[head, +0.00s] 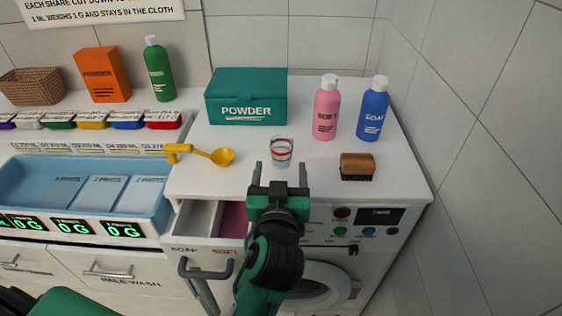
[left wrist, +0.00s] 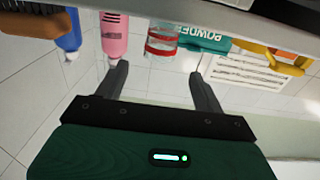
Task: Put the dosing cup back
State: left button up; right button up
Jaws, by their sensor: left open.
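The dosing cup (head: 281,152) is a small clear cup with red bands, standing upright on top of the white washing machine (head: 222,176). My left gripper (head: 280,168) is open and empty at the machine's front edge, its two fingers pointing toward the cup. In the left wrist view, which is upside down, the cup (left wrist: 161,40) appears just beyond and between the open fingertips (left wrist: 158,71). I see no contact between them. My right gripper is not in view.
A yellow scoop (head: 221,156) lies left of the cup, a brush (head: 357,167) right. Behind stand a teal powder box (head: 247,97), a pink bottle (head: 326,110) and a blue bottle (head: 373,110). The detergent drawer (head: 196,220) is pulled out below.

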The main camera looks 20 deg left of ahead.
pick_arm(q)
jog(key=b+v, duration=0.1)
jog(key=v, duration=0.3)
jog(key=shift+s, duration=0.15)
dwell(0.4)
